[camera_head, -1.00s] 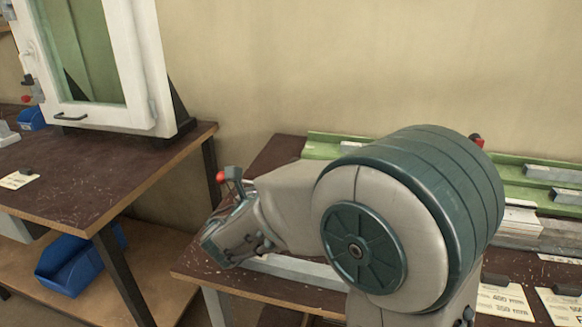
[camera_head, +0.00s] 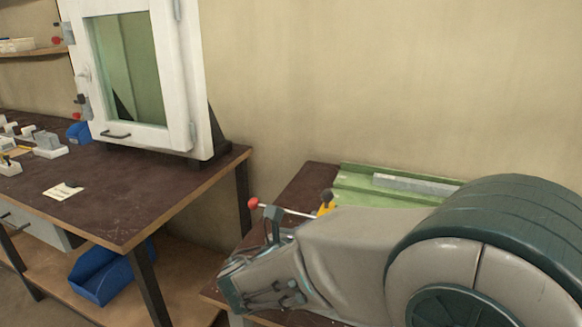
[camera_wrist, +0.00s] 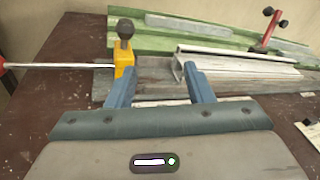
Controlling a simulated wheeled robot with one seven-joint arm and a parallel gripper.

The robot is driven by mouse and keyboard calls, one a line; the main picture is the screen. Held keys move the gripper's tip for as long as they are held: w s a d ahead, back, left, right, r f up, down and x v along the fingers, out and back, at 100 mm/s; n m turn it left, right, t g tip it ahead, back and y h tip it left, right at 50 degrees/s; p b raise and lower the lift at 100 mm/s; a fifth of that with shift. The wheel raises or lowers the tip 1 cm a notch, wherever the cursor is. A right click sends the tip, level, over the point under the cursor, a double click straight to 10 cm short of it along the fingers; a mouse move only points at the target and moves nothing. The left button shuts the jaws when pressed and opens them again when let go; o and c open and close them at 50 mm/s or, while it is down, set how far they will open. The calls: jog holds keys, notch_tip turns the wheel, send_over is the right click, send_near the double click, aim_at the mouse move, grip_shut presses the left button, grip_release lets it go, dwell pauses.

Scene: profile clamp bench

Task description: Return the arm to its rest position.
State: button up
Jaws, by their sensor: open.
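My gripper (camera_wrist: 157,78) shows in the wrist view with its two blue-grey fingers apart and nothing held between them. Beyond the fingers lies a pale profile (camera_wrist: 245,65) with a channel-shaped end, on a grey bar. A yellow clamp (camera_wrist: 124,62) with a black knob and a red-handled rod shows behind the left finger; whether they touch is unclear. In the head view my arm fills the lower right and hides much of the clamp bench. The yellow clamp (camera_head: 326,209) peeks out above the arm. The fingers cannot be made out there.
A second red-handled clamp (camera_wrist: 268,28) stands at the right. A green rail (camera_head: 355,190) with a light bar (camera_head: 415,184) runs along the back of the clamp bench. At left, another bench (camera_head: 120,215) bears a white-framed window (camera_head: 160,130). A blue bin (camera_head: 105,275) sits below.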

jog(key=s+d+m+g+p, duration=0.1)
jog(key=s+d+m+g, duration=0.1)
jog(key=d+m, duration=0.1)
jog(key=s+d+r+m+g+p, duration=0.1)
jog(key=d+m+g, duration=0.1)
jog(key=d, duration=0.1)
jog(key=s+d+m+g+p, duration=0.1)
jog(key=s+d+m+g, duration=0.1)
jog(key=d+m, duration=0.1)
jog(key=shift+s+r+m+p, duration=0.3)
jog(key=shift+s+p, duration=0.05)
jog(key=shift+p, duration=0.05)
jog(key=s+d+r+m+g+y+p, duration=0.25)
jog(key=s+m+g+y+p, duration=0.35)
jog(key=s+m, duration=0.65)
jog(key=a+r+m+y+p, duration=0.1)
jog(key=m, duration=0.2)
jog(key=a+r+m+t+y+p, duration=0.1)
jog(key=m+y+p, duration=0.1)
jog(key=m, duration=0.2)
jog(key=a+r+m+y+p, duration=0.1)
jog(key=m+p, duration=0.1)
jog(key=m, duration=0.2)
jog(key=shift+w+a+r+t+y, duration=0.1)
jog(key=shift+w+a+t+y, duration=0.1)
jog(key=shift+t+y, duration=0.15)
